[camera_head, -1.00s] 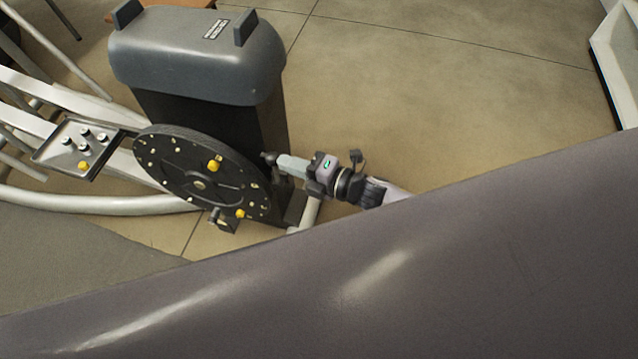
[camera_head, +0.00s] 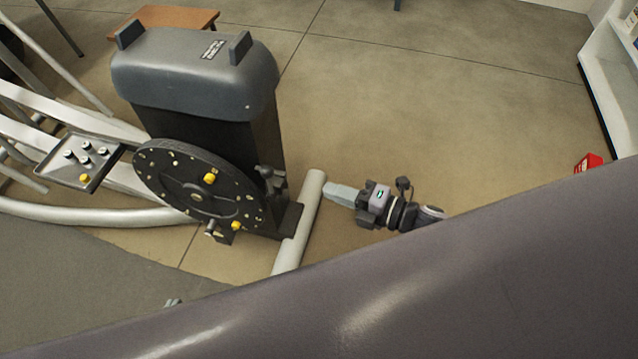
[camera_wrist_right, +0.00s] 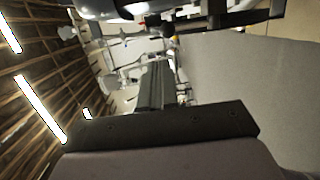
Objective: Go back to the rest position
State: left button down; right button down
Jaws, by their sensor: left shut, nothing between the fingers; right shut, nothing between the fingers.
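My right gripper (camera_head: 330,191) is shut and empty in the head view, over the floor just right of the machine's pale foot tube (camera_head: 300,222). It is apart from the black disc (camera_head: 196,184) with yellow knobs. The right wrist view shows its dark shut fingers (camera_wrist_right: 156,84) with nothing between them. Only a small tip of my left gripper (camera_head: 172,302) shows above the edge of my large grey body part at the bottom of the head view. It is shut, and the rest of that arm is hidden.
The elliptical machine's grey housing (camera_head: 195,75) stands at the left. A tray (camera_head: 80,160) with several small parts sits beside the disc. A white shelf (camera_head: 612,75) and a red object (camera_head: 588,162) are at the right. The middle floor is open.

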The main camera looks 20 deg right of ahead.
pick_arm(q)
jog(key=shift+r, duration=0.1)
pick_arm(e)
jog(key=shift+s+d+r, duration=0.1)
jog(key=shift+s+d, duration=0.15)
jog(key=shift+s, duration=0.05)
dwell(0.4)
